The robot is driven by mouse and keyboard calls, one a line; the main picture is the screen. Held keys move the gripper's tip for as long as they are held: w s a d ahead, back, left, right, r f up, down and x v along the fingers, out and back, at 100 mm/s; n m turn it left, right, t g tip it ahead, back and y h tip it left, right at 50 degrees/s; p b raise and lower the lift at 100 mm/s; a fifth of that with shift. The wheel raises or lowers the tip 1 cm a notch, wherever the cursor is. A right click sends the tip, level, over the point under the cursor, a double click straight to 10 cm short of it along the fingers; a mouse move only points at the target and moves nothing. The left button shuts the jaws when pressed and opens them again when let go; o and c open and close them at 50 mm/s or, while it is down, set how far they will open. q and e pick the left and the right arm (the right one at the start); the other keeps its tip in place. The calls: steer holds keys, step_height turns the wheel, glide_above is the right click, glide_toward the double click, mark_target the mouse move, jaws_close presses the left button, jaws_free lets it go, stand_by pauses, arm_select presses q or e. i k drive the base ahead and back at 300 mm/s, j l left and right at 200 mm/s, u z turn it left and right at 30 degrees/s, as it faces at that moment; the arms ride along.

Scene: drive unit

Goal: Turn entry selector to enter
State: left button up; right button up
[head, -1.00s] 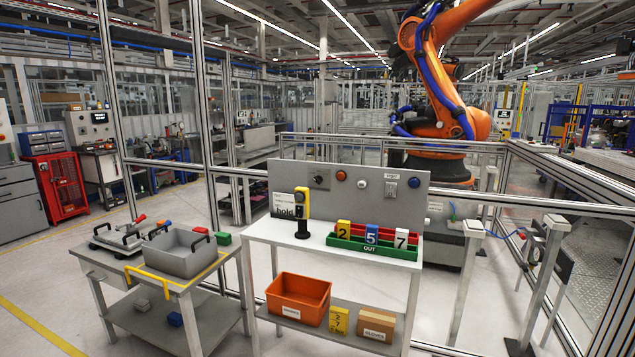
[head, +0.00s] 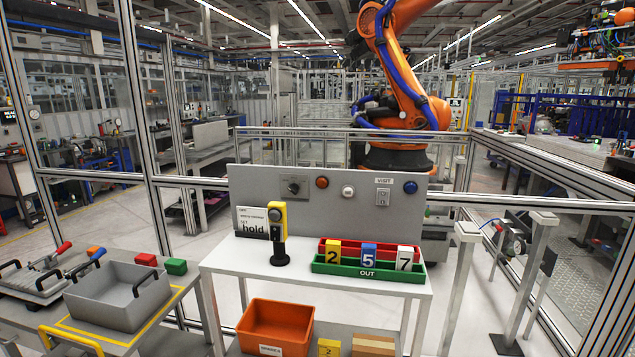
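The entry selector appears to be the dark rotary knob (head: 294,187) on a small plate at the upper left of the grey upright panel (head: 245,188) behind the white table. Its pointer direction and any lettering on the plate are too small to read. Neither of my grippers shows in the head view.
A yellow-black device on a stand (head: 278,232) stands in front of the panel, below the knob. Green (head: 340,269) and red trays hold number blocks 2, 5, 7. An orange lamp (head: 322,182), white button (head: 348,191) and blue button (head: 410,187) share the panel. A grey bin (head: 118,300) sits left.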

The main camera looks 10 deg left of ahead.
mark_target(294, 188)
steer(key=i+j+z, duration=0.35)
steer(key=j, duration=0.35)
steer(key=i+j+z, duration=0.4)
steer(key=j, duration=0.45)
steer(key=i+j+z, duration=0.15)
steer(key=j, duration=0.25)
steer(key=i+j+z, duration=0.2)
steer(key=j, duration=0.25)
steer(key=j+z, duration=0.15)
steer(key=j, duration=0.3)
